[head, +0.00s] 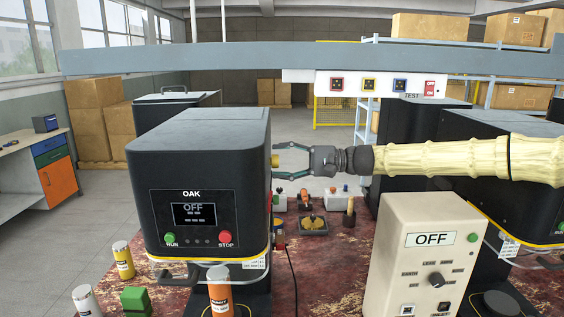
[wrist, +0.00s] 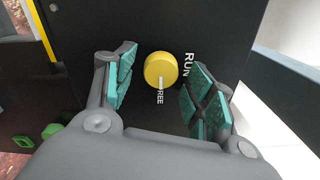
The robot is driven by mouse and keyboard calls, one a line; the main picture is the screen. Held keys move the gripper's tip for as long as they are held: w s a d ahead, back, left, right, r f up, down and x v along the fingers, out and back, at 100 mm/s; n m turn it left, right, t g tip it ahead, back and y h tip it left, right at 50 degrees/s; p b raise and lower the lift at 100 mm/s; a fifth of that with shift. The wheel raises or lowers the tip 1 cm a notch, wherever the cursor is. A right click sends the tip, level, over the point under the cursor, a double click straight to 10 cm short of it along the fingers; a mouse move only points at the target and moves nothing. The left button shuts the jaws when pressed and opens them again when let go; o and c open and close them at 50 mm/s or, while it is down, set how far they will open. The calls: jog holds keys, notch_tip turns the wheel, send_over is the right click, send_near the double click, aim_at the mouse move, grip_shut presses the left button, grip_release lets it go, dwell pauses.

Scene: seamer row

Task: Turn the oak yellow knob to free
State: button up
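The black seamer marked OAK (head: 195,150) stands left of centre in the head view, its display reading OFF. The yellow knob (wrist: 161,69) is on its dark side panel, and a sliver shows in the head view (head: 275,160). In the wrist view, RUN is printed to the knob's right and FREE just below it. A pale line at the knob's lower edge points toward FREE. My gripper (head: 276,161) is open, with its teal-padded fingers on either side of the knob. In the wrist view (wrist: 160,92), gaps show between both fingers and the knob.
A beige control box (head: 425,255) reading OFF stands at the front right. A grey overhead beam (head: 200,60) crosses above. Small bottles and cans, including an orange one (head: 220,290), stand at the front left. A green part (wrist: 52,130) shows at the wrist view's lower left.

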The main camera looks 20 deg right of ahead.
jog(key=v, duration=1.2)
dwell(0.4)
